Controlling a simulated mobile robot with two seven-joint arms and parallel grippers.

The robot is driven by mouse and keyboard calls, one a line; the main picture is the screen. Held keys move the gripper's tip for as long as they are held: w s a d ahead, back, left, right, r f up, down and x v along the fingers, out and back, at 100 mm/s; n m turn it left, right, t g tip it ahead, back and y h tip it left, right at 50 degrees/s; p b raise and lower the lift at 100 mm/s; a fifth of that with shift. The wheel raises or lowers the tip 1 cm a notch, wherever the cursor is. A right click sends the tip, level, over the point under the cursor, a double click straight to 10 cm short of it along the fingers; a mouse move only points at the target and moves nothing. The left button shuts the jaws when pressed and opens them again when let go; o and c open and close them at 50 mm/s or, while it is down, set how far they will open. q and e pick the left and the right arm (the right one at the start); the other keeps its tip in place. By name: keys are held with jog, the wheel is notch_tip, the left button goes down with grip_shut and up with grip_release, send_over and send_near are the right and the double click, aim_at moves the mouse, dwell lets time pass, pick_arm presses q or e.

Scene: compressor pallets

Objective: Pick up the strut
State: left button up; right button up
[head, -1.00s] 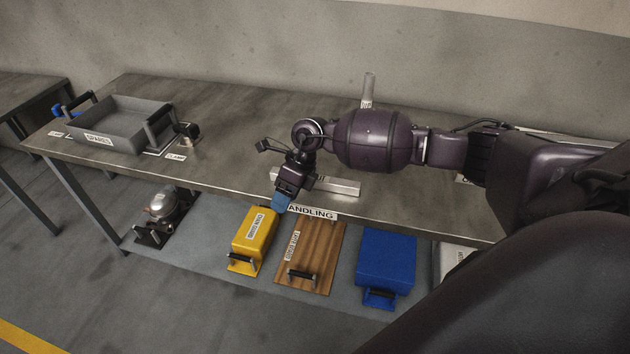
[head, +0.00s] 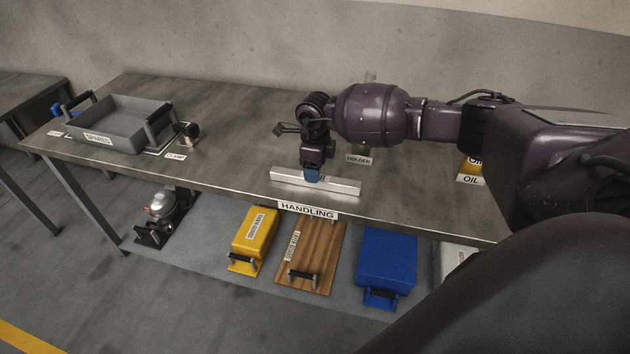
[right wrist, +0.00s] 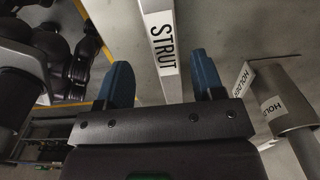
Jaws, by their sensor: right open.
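The strut (head: 341,187) is a silver bar lying on the workbench near its front edge, behind the HANDLING label. In the right wrist view the strut (right wrist: 172,88) carries a white STRUT label and runs lengthwise between my fingers. My right gripper (head: 312,175) is over the middle of the strut, and a blue fingertip hides part of the bar. In the right wrist view my right gripper (right wrist: 162,80) is open, with one blue finger on each side of the bar. I cannot tell whether they touch it. My left gripper is not in view.
A grey SPARES tray (head: 120,125) and a dark clamp (head: 187,132) stand at the left. A HOLDER with a grey tube (right wrist: 287,105) is close to my right finger. A yellow case (head: 255,236), wooden board and blue case (head: 386,262) sit on the lower shelf.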

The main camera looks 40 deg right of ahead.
jog(key=f, duration=0.4)
jog(key=shift+w+d+f, duration=0.2)
jog(key=shift+w+f, duration=0.05)
jog(key=shift+f, duration=0.05)
jog(key=shift+c, duration=0.4)
grip_shut()
jog(key=shift+r, duration=0.2)
